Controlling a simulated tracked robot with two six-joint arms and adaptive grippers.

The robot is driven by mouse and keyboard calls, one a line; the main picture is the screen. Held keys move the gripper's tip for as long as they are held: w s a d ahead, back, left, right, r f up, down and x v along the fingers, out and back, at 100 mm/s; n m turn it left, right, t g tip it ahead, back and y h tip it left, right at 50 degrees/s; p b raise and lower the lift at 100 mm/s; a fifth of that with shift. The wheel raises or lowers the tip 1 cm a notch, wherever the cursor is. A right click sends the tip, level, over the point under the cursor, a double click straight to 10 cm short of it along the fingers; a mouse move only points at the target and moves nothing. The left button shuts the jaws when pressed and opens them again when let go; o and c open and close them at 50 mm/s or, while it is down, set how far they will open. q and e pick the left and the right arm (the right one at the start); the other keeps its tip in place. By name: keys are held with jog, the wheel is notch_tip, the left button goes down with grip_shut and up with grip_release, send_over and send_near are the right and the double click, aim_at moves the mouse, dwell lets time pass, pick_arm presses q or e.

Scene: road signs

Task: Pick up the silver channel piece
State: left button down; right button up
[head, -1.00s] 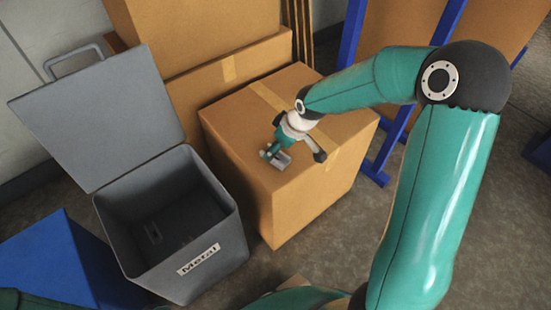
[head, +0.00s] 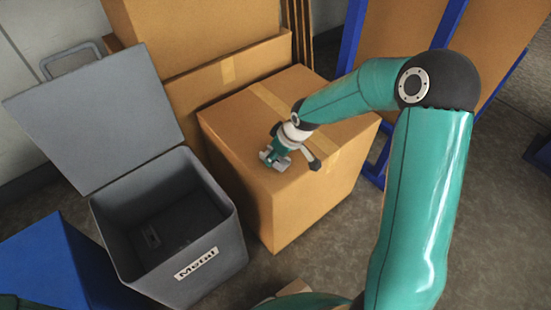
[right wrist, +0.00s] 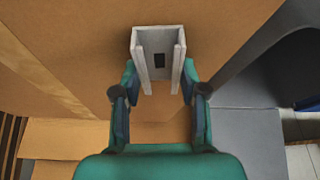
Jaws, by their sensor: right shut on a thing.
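The silver channel piece (right wrist: 159,42) is a grey U-shaped part with a dark rectangular hole in its base. In the right wrist view it sits between the fingertips of my right gripper (right wrist: 158,82), which is shut on its outer sides. In the head view my right gripper (head: 275,156) is low at the top of the cardboard box (head: 238,140), near its left edge. The channel piece is small there and largely hidden by the gripper. I cannot tell whether it still touches the box. My left gripper is not in view.
A grey bin (head: 213,285) labelled "Metal" stands open left of the box, its lid (head: 95,110) tilted back. A blue bin (head: 45,262) is at the lower left. More boxes (head: 195,40) stand behind.

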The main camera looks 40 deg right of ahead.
jog(key=shift+c, duration=1)
jog(key=shift+r, duration=0.1)
